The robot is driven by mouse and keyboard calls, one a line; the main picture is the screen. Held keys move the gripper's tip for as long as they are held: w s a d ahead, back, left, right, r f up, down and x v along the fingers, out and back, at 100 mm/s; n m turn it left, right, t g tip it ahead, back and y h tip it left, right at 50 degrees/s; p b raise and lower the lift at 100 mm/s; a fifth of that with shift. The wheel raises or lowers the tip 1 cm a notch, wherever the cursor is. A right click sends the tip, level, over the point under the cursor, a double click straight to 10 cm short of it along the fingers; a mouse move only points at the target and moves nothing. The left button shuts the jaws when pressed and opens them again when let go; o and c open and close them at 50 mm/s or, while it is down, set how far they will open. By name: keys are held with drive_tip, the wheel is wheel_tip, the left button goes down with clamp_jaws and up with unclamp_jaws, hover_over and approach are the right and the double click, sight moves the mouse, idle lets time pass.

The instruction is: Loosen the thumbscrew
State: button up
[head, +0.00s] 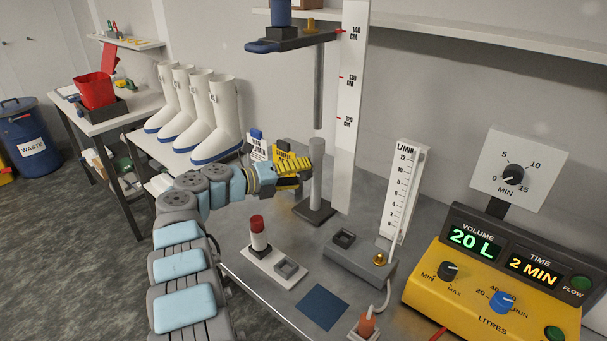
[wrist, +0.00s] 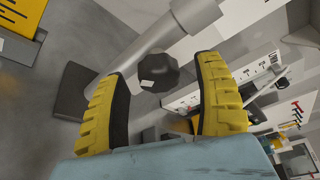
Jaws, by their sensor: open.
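The thumbscrew is a black lobed knob (wrist: 157,76) on the side of a grey upright post (wrist: 185,22). In the wrist view it sits between the tips of my gripper (wrist: 161,68), whose yellow ridged fingers are spread wide on either side. I see a gap between the knob and each finger; how far ahead of the tips it lies is hard to tell. In the head view my gripper (head: 297,167) is at the left of the post (head: 317,170), and the knob is hidden there.
The post stands on a dark base (head: 314,212) beside a tall ruler (head: 349,120). A platform (head: 290,43) is above. A flow meter (head: 404,190), a yellow control box (head: 490,290) and a holder with a red-topped vial (head: 258,233) share the metal bench.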

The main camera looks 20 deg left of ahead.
drive_tip(key=v, duration=1)
drive_tip(key=shift+s, duration=0.25)
drive_tip(key=shift+a, duration=0.1)
